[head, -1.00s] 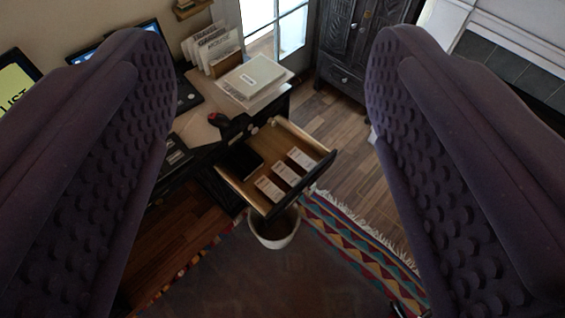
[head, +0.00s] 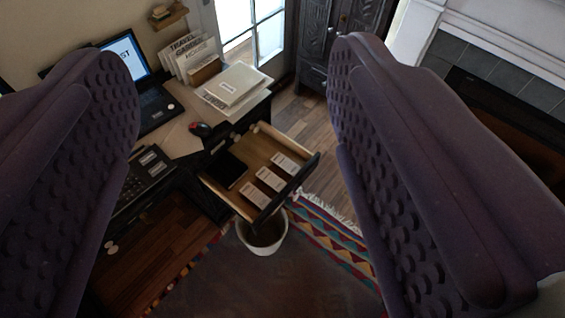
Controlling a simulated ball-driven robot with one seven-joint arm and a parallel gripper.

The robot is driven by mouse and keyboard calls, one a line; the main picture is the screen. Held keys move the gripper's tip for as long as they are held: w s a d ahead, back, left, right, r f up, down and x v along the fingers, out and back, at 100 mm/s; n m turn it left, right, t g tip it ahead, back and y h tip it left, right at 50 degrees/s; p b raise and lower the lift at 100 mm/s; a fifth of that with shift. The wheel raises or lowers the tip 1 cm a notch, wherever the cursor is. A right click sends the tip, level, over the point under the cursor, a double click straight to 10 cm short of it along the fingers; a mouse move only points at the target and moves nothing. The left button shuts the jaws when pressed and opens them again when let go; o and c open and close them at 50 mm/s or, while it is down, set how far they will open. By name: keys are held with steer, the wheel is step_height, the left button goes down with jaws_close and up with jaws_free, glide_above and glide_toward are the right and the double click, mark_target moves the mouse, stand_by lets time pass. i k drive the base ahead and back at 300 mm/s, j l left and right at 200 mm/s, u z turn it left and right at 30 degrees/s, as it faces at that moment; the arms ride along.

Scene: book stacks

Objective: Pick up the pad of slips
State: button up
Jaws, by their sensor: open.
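Three small white printed pads of slips lie in a row in an open wooden drawer (head: 222,199): a near one (head: 255,194), a middle one (head: 270,179) and a far one (head: 287,163). I cannot tell from the task words which is meant. A flat black item (head: 226,169) lies in the drawer to their left. My gripper (head: 235,150) is open and empty, its two dark textured fingers wide apart at the left and right of the picture. The drawer shows between them, farther off and below. No pad is touched.
The desk (head: 180,140) holds a laptop (head: 157,105), a phone (head: 146,177), a red and black mouse (head: 201,129), papers and a stack of books (head: 238,84). A white bin (head: 262,243) stands under the drawer.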

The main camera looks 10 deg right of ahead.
mark_target(291, 168)
steer(key=u, duration=2)
steer(key=z, duration=2.2)
steer(key=i+u, duration=0.2)
steer(key=i, duration=0.2)
steer(key=i+l+u, duration=0.25)
steer(key=i+l, duration=0.15)
steer(key=i+l+u, duration=0.25)
steer(key=i+l, duration=0.15)
steer(key=i+l+u, duration=0.25)
steer(key=l, duration=0.4)
steer(key=i, duration=0.1)
